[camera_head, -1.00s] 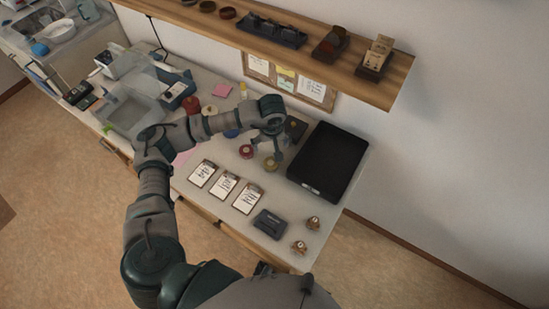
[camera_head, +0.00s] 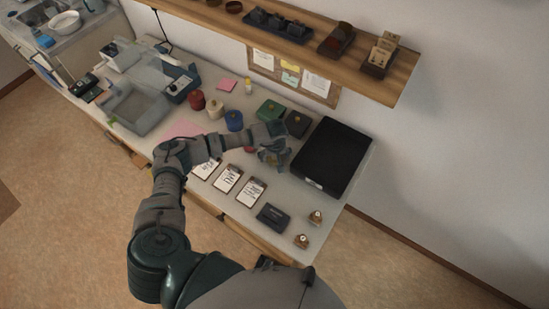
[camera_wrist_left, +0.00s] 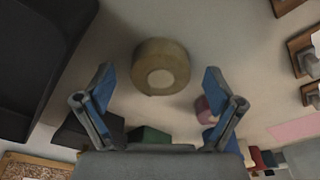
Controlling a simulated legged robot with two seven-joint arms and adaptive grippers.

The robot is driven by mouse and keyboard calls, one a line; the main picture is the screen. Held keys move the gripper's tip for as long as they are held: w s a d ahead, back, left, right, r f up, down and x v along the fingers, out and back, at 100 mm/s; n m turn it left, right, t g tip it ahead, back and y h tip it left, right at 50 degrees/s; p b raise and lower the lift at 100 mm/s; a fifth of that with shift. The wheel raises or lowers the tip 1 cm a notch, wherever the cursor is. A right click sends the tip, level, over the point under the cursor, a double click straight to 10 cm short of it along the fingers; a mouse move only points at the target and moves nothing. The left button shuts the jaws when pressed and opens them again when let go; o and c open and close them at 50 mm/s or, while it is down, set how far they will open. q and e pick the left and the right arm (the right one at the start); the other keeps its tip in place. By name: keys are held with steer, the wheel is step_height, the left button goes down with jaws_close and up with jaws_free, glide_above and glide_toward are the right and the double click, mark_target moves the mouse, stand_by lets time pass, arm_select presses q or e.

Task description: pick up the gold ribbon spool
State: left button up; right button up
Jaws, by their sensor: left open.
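The gold ribbon spool (camera_wrist_left: 161,66) lies on the counter, a round olive-gold disc with a pale centre, in the left wrist view. My left gripper (camera_wrist_left: 158,88) is open, its two blue-padded fingers apart on either side of the spool in that view, and it holds nothing. In the head view the left gripper (camera_head: 272,157) is low over the counter, and the gold spool is hidden or too small to tell behind it. A red spool (camera_wrist_left: 206,109) lies close by the right finger, and partly shows in the head view (camera_head: 248,150). My right gripper is not in view.
A black tray (camera_head: 333,158) is right of the gripper. Behind it are a green box (camera_head: 270,110) and a dark box (camera_head: 297,124). Cards (camera_head: 250,191), a dark box (camera_head: 272,216) and small brown items (camera_head: 316,216) lie in front. A wooden shelf (camera_head: 395,85) overhangs the back.

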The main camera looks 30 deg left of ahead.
arm_select(q)
steer(key=c, duration=1.1)
